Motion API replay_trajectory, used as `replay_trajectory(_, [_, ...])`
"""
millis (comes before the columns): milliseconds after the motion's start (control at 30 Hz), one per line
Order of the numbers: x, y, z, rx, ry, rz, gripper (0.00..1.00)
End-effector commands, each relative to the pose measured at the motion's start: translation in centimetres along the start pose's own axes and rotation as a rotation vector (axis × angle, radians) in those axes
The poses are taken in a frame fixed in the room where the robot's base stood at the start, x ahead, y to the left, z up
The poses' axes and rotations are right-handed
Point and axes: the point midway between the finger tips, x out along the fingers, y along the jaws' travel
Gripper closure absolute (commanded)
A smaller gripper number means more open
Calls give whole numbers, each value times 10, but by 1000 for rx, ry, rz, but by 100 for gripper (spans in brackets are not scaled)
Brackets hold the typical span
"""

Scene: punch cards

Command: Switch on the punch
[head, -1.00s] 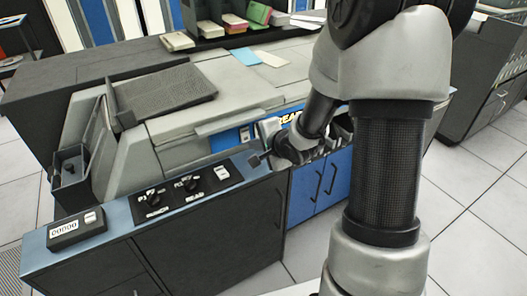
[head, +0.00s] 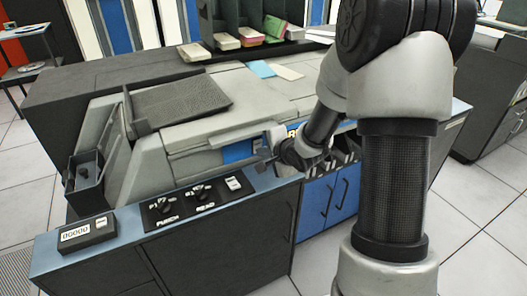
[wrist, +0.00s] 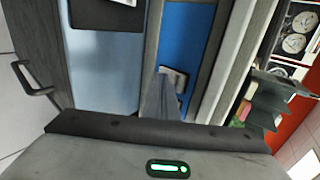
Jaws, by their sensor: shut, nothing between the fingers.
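The card machine (head: 190,130) is a grey unit on a dark cabinet with a blue-grey ledge. On the ledge a black control panel (head: 195,201) carries a knob labelled PUNCH (head: 163,205), a knob labelled READ (head: 199,193) and a white rocker switch (head: 233,184) at its right end. My gripper (head: 263,165) is shut and empty, just above and right of the rocker, in front of the blue panel (head: 238,152).
A counter box (head: 88,234) sits at the ledge's left end. A dark open bin (head: 88,182) stands behind it. Blue cabinet doors with handles (head: 330,205) are below my gripper. My arm hides the machine's right part. Open tiled floor lies in front.

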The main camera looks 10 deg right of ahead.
Motion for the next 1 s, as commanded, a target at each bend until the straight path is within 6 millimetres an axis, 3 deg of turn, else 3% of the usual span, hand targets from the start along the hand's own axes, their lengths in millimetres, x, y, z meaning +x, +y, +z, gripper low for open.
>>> replay_trajectory(400, [-10, -15, 0, 0, 0, -5, 100])
replay_trajectory(1000, [-9, -16, 2, -2, -1, -3, 100])
